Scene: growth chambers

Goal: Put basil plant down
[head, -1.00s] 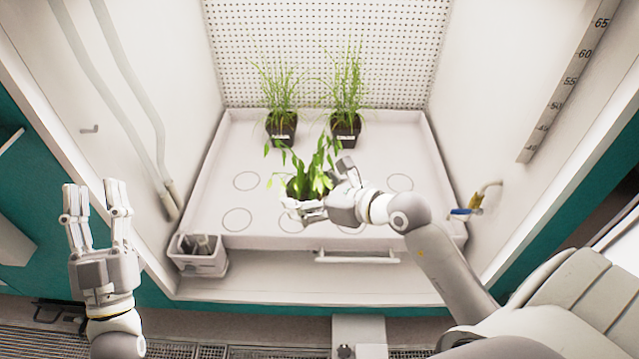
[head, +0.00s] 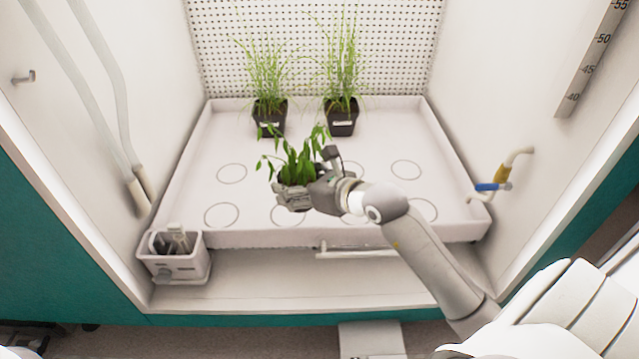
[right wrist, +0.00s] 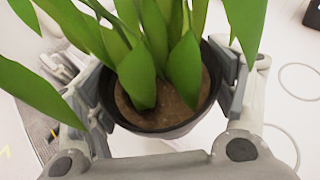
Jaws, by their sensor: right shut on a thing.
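The basil plant (head: 296,165) has broad green leaves and sits in a dark round pot. My right gripper (head: 300,192) is shut on the pot, which is over the front middle of the white tray (head: 330,235). In the right wrist view the dark pot (right wrist: 165,125) with brown soil shows between the two fingers of the gripper (right wrist: 168,100). The pot's base is hidden, so I cannot tell whether it touches the tray. My left gripper is not in view in the head view now.
Two grassy plants in dark square pots (head: 269,118) (head: 341,117) stand at the tray's back. Several circles mark the bare tray floor. A small bin of tools (head: 174,256) is at the front left. A tap with a blue handle (head: 492,187) is on the right wall.

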